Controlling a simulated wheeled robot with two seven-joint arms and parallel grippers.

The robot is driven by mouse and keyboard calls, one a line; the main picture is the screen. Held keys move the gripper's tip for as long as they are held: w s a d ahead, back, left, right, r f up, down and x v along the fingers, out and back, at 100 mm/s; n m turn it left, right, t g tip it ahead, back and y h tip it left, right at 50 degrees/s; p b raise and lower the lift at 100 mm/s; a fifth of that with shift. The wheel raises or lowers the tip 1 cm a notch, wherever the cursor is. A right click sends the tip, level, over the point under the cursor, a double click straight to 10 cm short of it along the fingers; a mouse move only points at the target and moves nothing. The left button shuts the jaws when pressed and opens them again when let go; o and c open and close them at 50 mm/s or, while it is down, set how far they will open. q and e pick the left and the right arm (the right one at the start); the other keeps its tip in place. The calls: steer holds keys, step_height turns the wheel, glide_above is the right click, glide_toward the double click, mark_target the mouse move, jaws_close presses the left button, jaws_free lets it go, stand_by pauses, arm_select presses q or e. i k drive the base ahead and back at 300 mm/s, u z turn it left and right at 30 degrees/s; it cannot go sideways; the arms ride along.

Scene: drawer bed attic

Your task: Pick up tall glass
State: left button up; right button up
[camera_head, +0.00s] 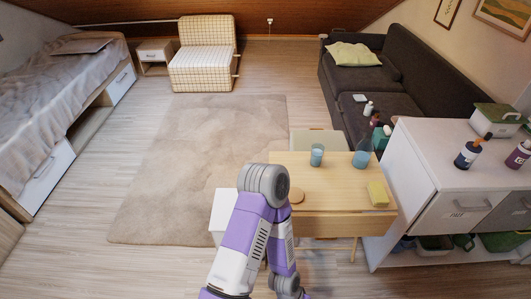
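A tall blue see-through glass (317,154) stands upright on the small wooden table (330,188), near its far edge. A second blue vessel (361,159) stands to its right on the same table; its upper part overlaps darker things behind, so its full shape is unclear. One of my purple and white arms is bent in the lower middle, its grey elbow joint in front of the table's left part and apart from the glass in the picture. Neither gripper shows in this view.
A round wooden coaster (296,196) and a yellow cloth-like item (378,194) lie on the table. A pale chair (318,139) stands behind it. A white cabinet (422,172) and dark sofa (402,85) bound the right. The rug (205,150) is clear.

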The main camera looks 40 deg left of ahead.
mark_target(317, 148)
steer(key=u, duration=1.25)
steer(key=i, duration=1)
